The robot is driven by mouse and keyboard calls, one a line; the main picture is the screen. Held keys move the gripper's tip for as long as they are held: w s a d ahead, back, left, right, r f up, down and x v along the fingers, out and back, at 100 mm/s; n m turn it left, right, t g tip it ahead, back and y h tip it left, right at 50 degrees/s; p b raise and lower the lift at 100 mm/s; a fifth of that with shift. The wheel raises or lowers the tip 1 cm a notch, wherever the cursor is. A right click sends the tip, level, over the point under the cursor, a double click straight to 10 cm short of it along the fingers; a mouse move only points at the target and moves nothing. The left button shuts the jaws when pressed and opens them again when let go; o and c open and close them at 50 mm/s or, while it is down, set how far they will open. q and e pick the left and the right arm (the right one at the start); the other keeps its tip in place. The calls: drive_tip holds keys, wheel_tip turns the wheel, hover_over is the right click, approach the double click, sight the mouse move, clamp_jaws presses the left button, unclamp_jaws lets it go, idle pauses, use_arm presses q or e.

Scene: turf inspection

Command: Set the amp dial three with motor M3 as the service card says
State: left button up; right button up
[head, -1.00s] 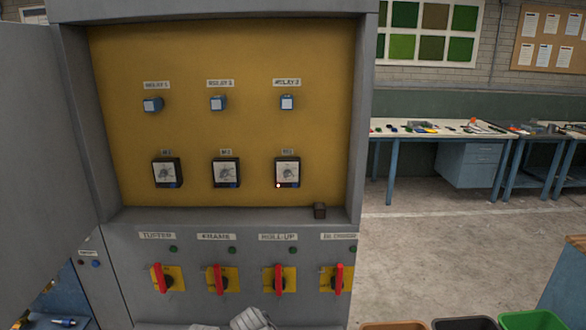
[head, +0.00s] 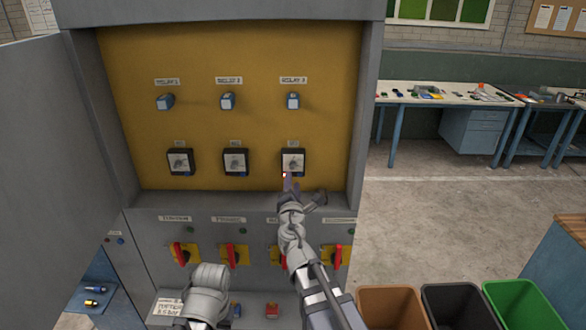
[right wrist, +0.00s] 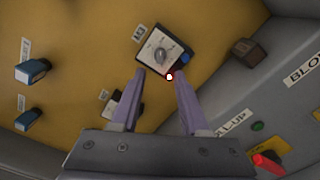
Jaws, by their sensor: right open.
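The third amp dial (head: 293,159), a black-framed square with a pale face, is at the right end of the lower row on the yellow panel. In the right wrist view the same dial (right wrist: 167,48) shows its grey round knob, just beyond my fingertips. My right gripper (head: 289,181) is open just below the dial in the head view. Its two purple fingers (right wrist: 158,76) are apart with nothing between them. A small bright dot shows at the dial's lower edge. A white card (head: 168,307) lies at the bottom left, its print only partly legible. My left gripper is not seen.
Two similar dials (head: 235,161) sit to the left, with relays (head: 293,101) above. Red rotary switches (head: 230,256) line the lower front. A small brown block (right wrist: 243,50) is near the panel's ledge. The open cabinet door (head: 55,150) stands left; bins (head: 455,305) stand right.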

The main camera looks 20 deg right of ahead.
sight(293, 167)
drive_tip(key=x, duration=0.7)
drive_tip(key=shift+w+d+f, duration=0.1)
drive_tip(key=shift+w, duration=0.2)
clamp_jaws()
